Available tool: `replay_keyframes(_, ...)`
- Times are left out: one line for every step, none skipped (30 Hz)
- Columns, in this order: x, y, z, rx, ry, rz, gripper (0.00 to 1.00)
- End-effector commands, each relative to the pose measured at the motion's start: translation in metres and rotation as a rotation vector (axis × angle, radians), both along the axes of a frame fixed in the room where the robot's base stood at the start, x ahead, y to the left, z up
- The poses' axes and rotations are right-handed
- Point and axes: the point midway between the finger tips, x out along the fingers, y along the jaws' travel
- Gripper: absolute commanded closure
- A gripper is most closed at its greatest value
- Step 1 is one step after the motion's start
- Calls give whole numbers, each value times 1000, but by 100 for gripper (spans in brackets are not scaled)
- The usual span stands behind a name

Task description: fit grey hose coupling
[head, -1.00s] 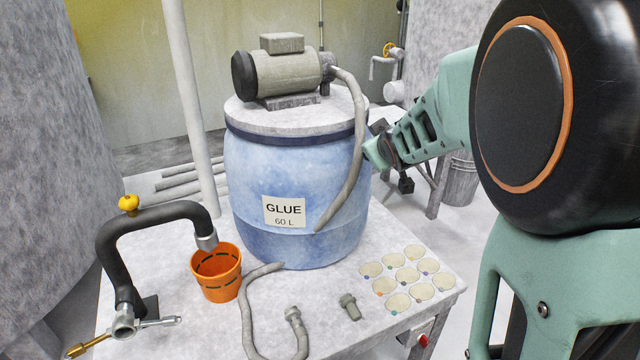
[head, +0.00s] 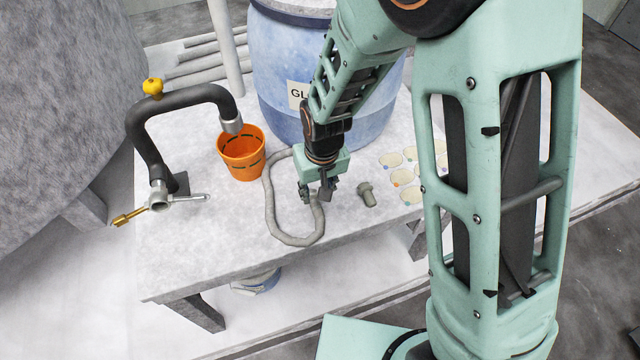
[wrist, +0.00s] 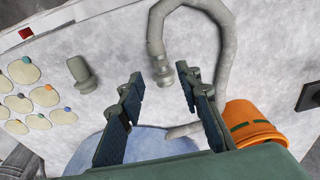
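A loose grey coupling (head: 367,194) with a wider collar lies on the table, right of my gripper. In the wrist view it lies left of the fingers (wrist: 82,75). A grey hose (head: 272,215) lies in a loop on the table. Its end fitting (wrist: 163,72) shows between my fingertips in the wrist view, with gaps on both sides. My gripper (head: 316,192) is open and points down over this end, partly hiding it in the head view. I cannot tell its exact height above the fitting.
An orange pail (head: 241,158) stands left of the hose, under a black curved pipe (head: 178,95) with a yellow knob. The blue glue drum (head: 280,70) stands behind my gripper. Several pale discs (head: 403,176) lie at the right. The table's front left (head: 200,240) is clear.

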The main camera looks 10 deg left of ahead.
Motion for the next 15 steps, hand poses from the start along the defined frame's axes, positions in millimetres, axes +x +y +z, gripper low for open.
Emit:
replay_keyframes(1, 0, -5, 0, 0, 0, 68)
replay_keyframes(1, 0, -8, 0, 0, 0, 68)
replay_keyframes(1, 0, -12, -1, -1, 1, 68)
replay_keyframes(2, 0, -15, -1, -1, 1, 68)
replay_keyframes(2, 1, -18, -1, -1, 1, 68)
replay_keyframes(3, 1, -23, 0, -1, 1, 68)
replay_keyframes(4, 1, -27, 0, -2, 1, 68)
replay_keyframes(5, 2, -31, 0, -2, 1, 68)
replay_keyframes(5, 2, -37, 0, -2, 2, 68)
replay_keyframes(6, 3, -41, 0, -2, 2, 68)
replay_keyframes(7, 3, -46, 0, -2, 2, 68)
replay_keyframes(8, 4, -52, 0, -2, 2, 68)
replay_keyframes(8, 4, -56, 0, -2, 2, 68)
replay_keyframes(9, 4, -61, 0, -2, 2, 68)
replay_keyframes(10, 5, -67, -1, -3, 2, 68)
